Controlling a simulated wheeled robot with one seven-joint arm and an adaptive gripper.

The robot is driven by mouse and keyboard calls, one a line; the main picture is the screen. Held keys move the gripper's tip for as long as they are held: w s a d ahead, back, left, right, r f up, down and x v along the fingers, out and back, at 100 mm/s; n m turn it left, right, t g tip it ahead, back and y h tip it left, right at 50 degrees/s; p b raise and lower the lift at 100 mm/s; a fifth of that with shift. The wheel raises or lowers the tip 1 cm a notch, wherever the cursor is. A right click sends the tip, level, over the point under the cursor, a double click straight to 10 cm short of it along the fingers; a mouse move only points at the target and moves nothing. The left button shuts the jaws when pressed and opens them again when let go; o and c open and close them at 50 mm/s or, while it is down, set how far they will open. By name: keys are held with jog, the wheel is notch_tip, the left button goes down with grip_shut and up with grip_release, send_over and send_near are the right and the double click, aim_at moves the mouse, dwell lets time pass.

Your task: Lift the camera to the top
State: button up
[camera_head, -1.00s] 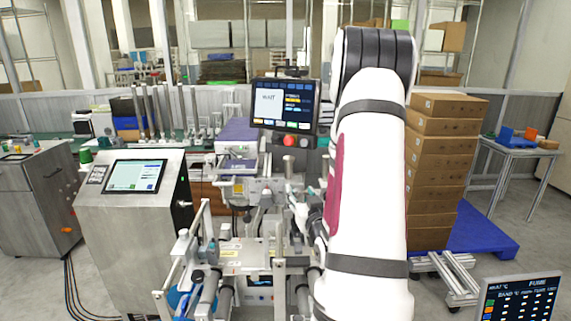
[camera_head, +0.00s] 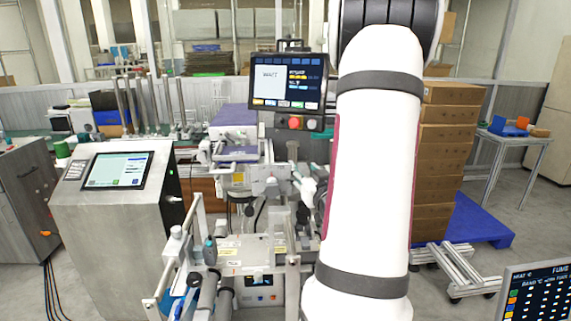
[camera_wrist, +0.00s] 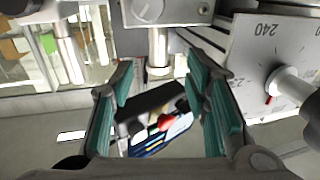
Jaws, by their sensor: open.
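My gripper (camera_wrist: 163,85) is open in the wrist view, its two teal-padded fingers spread with nothing held between them. Beyond the fingers is a dark control box with a red button (camera_wrist: 166,123). A silver block with a round knob (camera_wrist: 150,10) and a vertical metal post (camera_wrist: 158,48) stand just past the fingertips. A plate with a "240" scale (camera_wrist: 262,35) and a pointer knob is close to the right finger. I cannot pick out the camera with certainty in either view. In the head view my white arm hides part of the machine, and the gripper is not clear.
The machine's monitor (camera_head: 287,82) stands above its frame (camera_head: 250,250). A steel console with a touchscreen (camera_head: 118,170) is at left. Stacked cartons (camera_head: 440,150) on a blue pallet (camera_head: 478,222) are behind my arm at right. Another display (camera_head: 538,293) is at lower right.

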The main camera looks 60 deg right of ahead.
aim_at(294, 158)
jog(key=shift+w+d+f+b, duration=0.15)
jog(key=shift+f+b, duration=0.1)
jog(key=shift+b, duration=1)
jog(key=p+x, duration=0.1)
jog(key=x, duration=0.9)
jog(key=shift+w+d+r, duration=0.15)
jog(key=shift+w+d, duration=0.1)
jog(key=shift+d, duration=0.05)
grip_shut()
